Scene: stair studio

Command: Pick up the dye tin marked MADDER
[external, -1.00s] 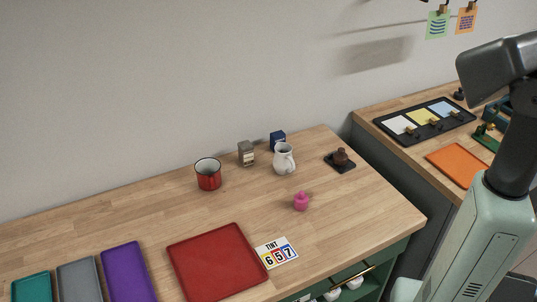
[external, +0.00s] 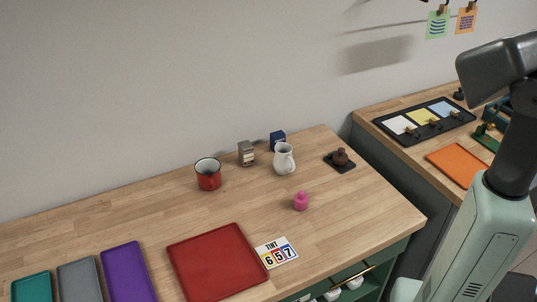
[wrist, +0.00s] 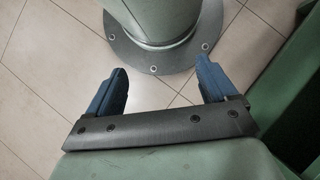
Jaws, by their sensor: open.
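Two small tins stand at the back of the wooden table in the external view. One is a grey-brown tin (external: 246,153) with a pale label, between the red mug and the white jug. The other is a dark blue tin (external: 278,140), partly hidden behind the white jug. I cannot read MADDER on either; the lettering is too small or turned away. My gripper (wrist: 160,68) shows in the wrist view with its two blue fingers wide apart and nothing between them. It points at the tiled floor and my base, away from the tins.
A red mug (external: 208,175), white jug (external: 284,160), pink pot (external: 301,202) and brown object on a dark coaster (external: 341,166) stand nearby. A red tray (external: 215,262), TINT 657 card (external: 276,253) and purple tray (external: 129,272) lie in front. The table's middle left is clear.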

